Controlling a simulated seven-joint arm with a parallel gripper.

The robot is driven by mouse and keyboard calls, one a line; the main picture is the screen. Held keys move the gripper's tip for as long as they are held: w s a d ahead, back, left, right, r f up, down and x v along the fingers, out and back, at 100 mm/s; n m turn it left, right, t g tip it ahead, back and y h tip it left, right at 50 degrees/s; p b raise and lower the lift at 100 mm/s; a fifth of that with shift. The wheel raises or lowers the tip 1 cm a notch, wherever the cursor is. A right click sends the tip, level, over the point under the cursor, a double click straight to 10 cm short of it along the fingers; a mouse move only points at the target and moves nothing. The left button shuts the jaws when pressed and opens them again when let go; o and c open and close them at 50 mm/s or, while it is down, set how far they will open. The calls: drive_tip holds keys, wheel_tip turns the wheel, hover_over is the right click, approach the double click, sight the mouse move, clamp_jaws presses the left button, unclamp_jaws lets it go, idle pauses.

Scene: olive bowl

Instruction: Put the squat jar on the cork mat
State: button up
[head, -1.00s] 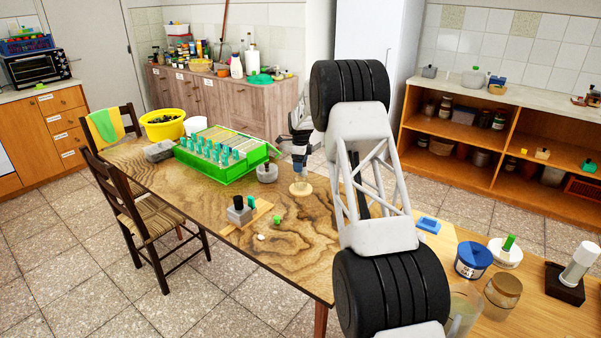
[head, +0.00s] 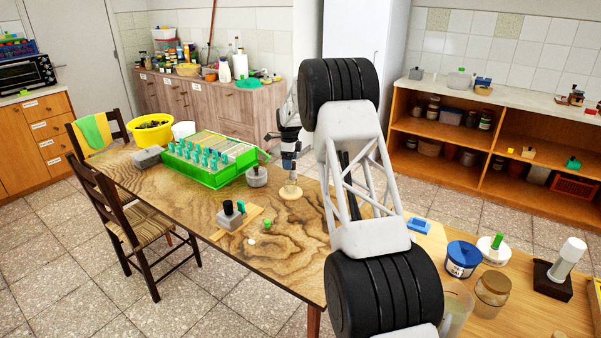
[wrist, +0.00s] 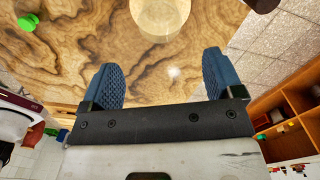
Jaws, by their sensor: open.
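A pale, round cork-coloured mat (head: 290,193) lies on the wooden table. A small pale, see-through squat jar (head: 293,180) appears to stand upright on it, under my gripper (head: 289,168). In the wrist view the jar (wrist: 160,14) shows at the top edge, partly cut off, with the round pale mat hard to tell from its base. My gripper (wrist: 165,80) has its two blue ridged fingers wide apart, with nothing between them. The jar lies beyond the fingertips, apart from them.
A grey lidded pot (head: 257,177) and a green crate (head: 212,176) stand left of the mat. A board (head: 238,224) with a grey block is nearer. Blue tub (head: 462,259) and glass jar (head: 492,290) stand at right. The table's front middle is mostly clear.

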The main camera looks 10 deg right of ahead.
drive_tip(key=s+r+n, duration=0.4)
drive_tip(key=s+r, duration=0.5)
drive_tip(key=s, duration=0.3)
drive_tip(key=s+r+n+t, duration=0.1)
drive_tip(key=s+r+n, duration=0.2)
drive_tip(key=s+r, duration=0.7)
drive_tip(key=s+r+n, duration=0.4)
drive_tip(key=s+r, duration=0.3)
drive_tip(key=s, duration=0.7)
drive_tip(key=s+r+n+t, duration=0.15)
drive_tip(key=s+n, duration=0.35)
drive_tip(key=s, duration=1.6)
drive_tip(key=s+f+n, duration=0.3)
drive_tip(key=s, duration=0.8)
drive_tip(key=s+f+n, duration=0.3)
drive_tip(key=s, duration=0.8)
drive_tip(key=shift+s+d, duration=0.25)
